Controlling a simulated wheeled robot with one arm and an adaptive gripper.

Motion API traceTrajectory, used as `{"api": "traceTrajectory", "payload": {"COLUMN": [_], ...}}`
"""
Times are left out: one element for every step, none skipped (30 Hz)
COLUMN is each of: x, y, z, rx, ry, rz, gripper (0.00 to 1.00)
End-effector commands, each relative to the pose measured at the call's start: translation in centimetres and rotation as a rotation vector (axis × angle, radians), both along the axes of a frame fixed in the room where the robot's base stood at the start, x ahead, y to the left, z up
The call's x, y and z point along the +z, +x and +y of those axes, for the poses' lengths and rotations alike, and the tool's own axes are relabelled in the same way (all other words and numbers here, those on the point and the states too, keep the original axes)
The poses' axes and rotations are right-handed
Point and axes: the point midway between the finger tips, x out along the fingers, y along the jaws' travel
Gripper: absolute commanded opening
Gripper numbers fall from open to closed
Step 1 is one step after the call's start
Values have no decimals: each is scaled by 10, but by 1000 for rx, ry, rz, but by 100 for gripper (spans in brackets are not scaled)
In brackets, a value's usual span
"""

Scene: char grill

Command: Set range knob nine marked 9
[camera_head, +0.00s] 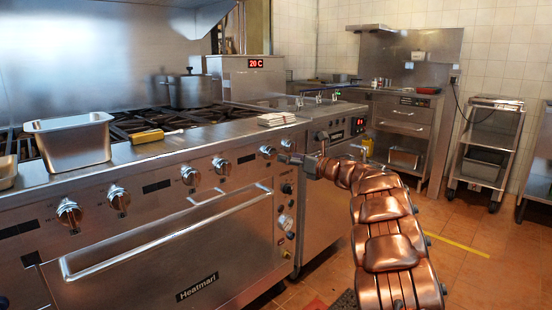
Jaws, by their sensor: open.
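The range front (160,200) has a row of round metal knobs along its upper panel. The knobs at the right end are one knob (267,152) and another (288,145) close to my gripper. More knobs sit to the left, such as one at mid panel (221,166) and one further left (118,199). No number 9 is readable on any of them, so I cannot tell which is knob nine. My gripper (283,157) is open, at the right end of the panel, just right of and beside the two end knobs. I cannot tell whether it touches one.
An oven handle (170,236) juts out below the knobs. A steel pan (70,143), a yellow-handled brush (150,135), a pot (191,90) and a folded cloth (276,118) are on the range top.

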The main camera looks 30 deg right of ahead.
Motion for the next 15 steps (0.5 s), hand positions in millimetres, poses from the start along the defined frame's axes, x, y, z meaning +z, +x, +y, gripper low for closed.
{"api": "traceTrajectory", "payload": {"x": [-1, -1, -1, -1, -1, 0, 1, 0, 0, -1, -1, -1, -1, 0, 1], "y": [7, 11, 15, 19, 22, 27, 31, 34, 38, 41, 43, 46, 48, 50, 52], "z": [3, 4, 5, 6, 8, 10, 11, 12, 12, 13, 13, 14, 15, 16, 16], "rx": [2, 1, 0, 1, 2, 3, 3, 2, 0, -1, -2, -2, -1, -1, 0], "ry": [-1, -2, 0, 0, -1, 0, 0, 1, 2, 2, 3, 3, 2, 1, 2], "rz": [-2, -2, 0, 0, -1, -2, -3, -2, -2, 0, 1, 1, 0, 0, -2], "gripper": [74, 74, 74, 74, 74, 74, 74, 74, 74, 74, 74, 74, 74, 74, 74]}}
